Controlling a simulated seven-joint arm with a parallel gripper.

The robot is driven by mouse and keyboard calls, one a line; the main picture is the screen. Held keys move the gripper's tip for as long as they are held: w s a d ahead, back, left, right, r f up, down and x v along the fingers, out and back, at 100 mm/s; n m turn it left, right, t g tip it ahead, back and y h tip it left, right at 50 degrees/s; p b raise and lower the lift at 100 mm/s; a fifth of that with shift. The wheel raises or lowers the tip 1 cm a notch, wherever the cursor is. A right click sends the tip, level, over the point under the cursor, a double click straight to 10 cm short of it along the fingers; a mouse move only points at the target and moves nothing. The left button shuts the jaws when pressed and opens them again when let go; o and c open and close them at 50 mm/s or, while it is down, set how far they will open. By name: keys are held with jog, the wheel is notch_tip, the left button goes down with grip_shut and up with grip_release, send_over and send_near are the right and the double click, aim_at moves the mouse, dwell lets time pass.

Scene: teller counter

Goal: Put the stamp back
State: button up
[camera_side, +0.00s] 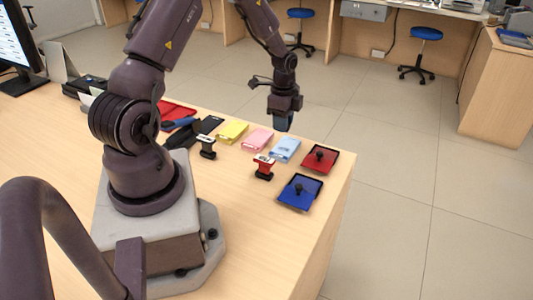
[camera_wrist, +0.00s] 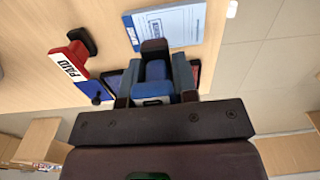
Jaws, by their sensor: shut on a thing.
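My gripper (camera_side: 284,112) is raised above the far edge of the counter, beyond the light blue pad. It is shut on a blue stamp (camera_side: 282,124), which hangs clear of the counter in the side view. In the wrist view, my gripper (camera_wrist: 155,78) has the blue stamp (camera_wrist: 156,88) between its fingers. The stamp's print cannot be read. A red stamp marked PAID (camera_side: 264,168) stands on the counter, and shows at left in the wrist view (camera_wrist: 70,60). A black-and-white stamp (camera_side: 207,147) stands farther left. I cannot make out a stamp rack.
A red ink pad (camera_side: 334,157) and a blue ink pad (camera_side: 300,204) lie open near the right counter edge. Yellow (camera_side: 232,131), pink (camera_side: 257,139) and light blue (camera_side: 285,149) pads lie in a row. A monitor (camera_side: 18,42) stands at left. The front counter is clear.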

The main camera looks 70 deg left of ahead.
jog(key=s+a+r, duration=0.1)
jog(key=s, duration=0.4)
send_over(237, 167)
notch_tip(237, 167, down, 4)
jog(key=shift+s+f, duration=0.1)
jog(key=shift+f, duration=0.05)
jog(key=shift+a+f, duration=0.1)
jog(key=shift+f, duration=2.1)
jog(key=o, duration=0.8)
jog(key=shift+f, duration=0.15)
